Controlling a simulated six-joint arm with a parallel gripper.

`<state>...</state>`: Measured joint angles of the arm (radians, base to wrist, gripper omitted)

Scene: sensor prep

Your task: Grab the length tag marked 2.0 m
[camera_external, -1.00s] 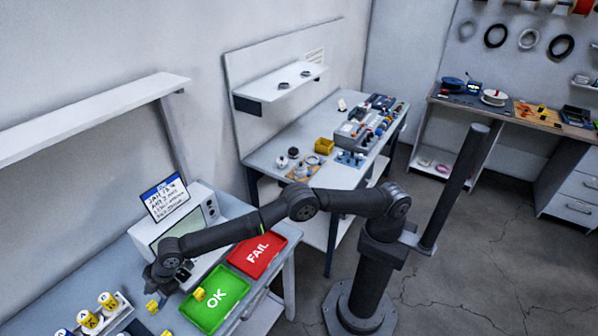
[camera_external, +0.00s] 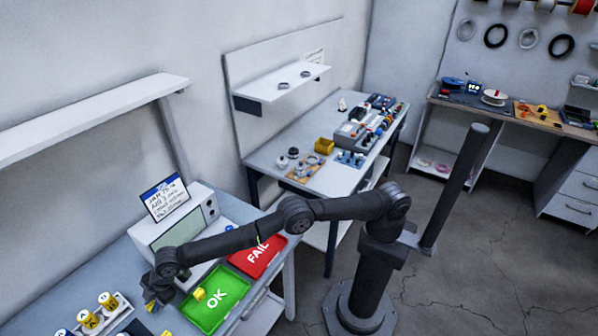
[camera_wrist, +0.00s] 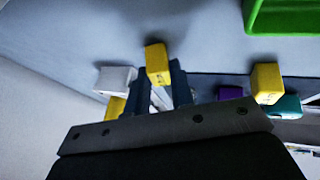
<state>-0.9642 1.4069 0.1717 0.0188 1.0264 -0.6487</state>
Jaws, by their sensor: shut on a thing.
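My gripper (camera_wrist: 158,88) is shut on a yellow tag (camera_wrist: 157,62), which stands up between its dark fingers in the wrist view. Small marks show on the tag's face, but I cannot read the length. In the external view my gripper (camera_external: 158,291) is low over the bench left of the green tray, with the yellow tag (camera_external: 150,306) at its tip. Another yellow tag (camera_wrist: 267,80) stands to the right in the wrist view. A yellow piece (camera_wrist: 114,107) is partly hidden left of my fingers.
The green OK tray (camera_external: 222,311) holds a yellow block (camera_external: 199,294). The red FAIL tray (camera_external: 272,245) lies behind it. A white piece (camera_wrist: 115,78), a purple piece (camera_wrist: 228,93) and a teal piece (camera_wrist: 288,105) are near my gripper. A white boxy device (camera_external: 207,200) stands behind.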

